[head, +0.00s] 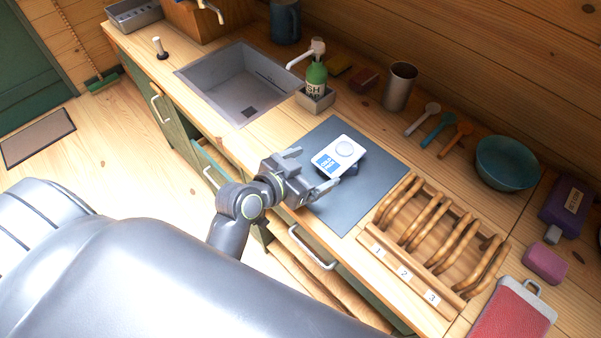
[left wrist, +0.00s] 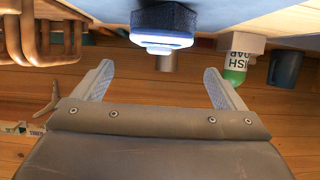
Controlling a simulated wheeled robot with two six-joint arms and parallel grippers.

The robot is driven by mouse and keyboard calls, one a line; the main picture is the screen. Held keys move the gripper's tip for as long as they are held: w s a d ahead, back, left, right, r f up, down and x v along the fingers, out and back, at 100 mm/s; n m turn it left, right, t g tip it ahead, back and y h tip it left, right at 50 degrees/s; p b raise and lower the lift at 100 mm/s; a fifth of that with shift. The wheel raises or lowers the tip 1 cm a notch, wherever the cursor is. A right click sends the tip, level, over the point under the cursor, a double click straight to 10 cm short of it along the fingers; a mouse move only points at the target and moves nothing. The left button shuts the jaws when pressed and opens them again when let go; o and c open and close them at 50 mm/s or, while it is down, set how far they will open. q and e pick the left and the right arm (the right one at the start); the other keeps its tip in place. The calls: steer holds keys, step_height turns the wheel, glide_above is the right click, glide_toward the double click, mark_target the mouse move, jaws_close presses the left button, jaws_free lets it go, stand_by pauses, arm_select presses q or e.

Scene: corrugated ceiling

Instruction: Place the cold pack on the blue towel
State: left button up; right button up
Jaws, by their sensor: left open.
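The white cold pack (head: 346,149) with a blue label lies flat on a small dark blue block (head: 351,169), possibly the folded blue towel, though its cloth cannot be made out. In the left wrist view, which looks upside down, the pack (left wrist: 162,41) rests against the dark blue block (left wrist: 164,17). My left gripper (head: 315,171) is open and empty, just to the left of the pack and apart from it. In the left wrist view the open fingers (left wrist: 160,82) spread either side of the pack's line. My right gripper is not in view.
A grey mat (head: 333,207) lies under the block. A wooden rack (head: 414,262) stands close to its right. Behind are a sink (head: 232,82), a green soap bottle (head: 316,77), a metal cup (head: 399,86), spoons (head: 440,124) and a teal bowl (head: 506,163).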

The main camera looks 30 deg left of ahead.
arm_select(q)
steer(key=v, duration=0.3)
steer(key=shift+s+a+r, duration=0.1)
steer(key=shift+s, duration=0.1)
stand_by(0.4)
steer(key=s+a+f+n+g+y, duration=0.2)
steer(key=s+a+f+g+y, duration=0.25)
steer(key=s, duration=0.45)
steer(key=s+a+f+n+g+y, duration=0.2)
steer(key=s+a+f+g, duration=0.25)
steer(key=s+a, duration=0.35)
step_height(320, 180, down, 28)
steer(key=s+a+g+b, duration=0.1)
steer(key=s, duration=0.1)
steer(key=s+d+f+g, duration=0.1)
steer(key=s+f, duration=1.3)
steer(key=shift+s+f+n+g+h+b, duration=0.2)
steer(key=shift+f+n+g+h+b, duration=0.1)
steer(key=shift+h+b, duration=0.15)
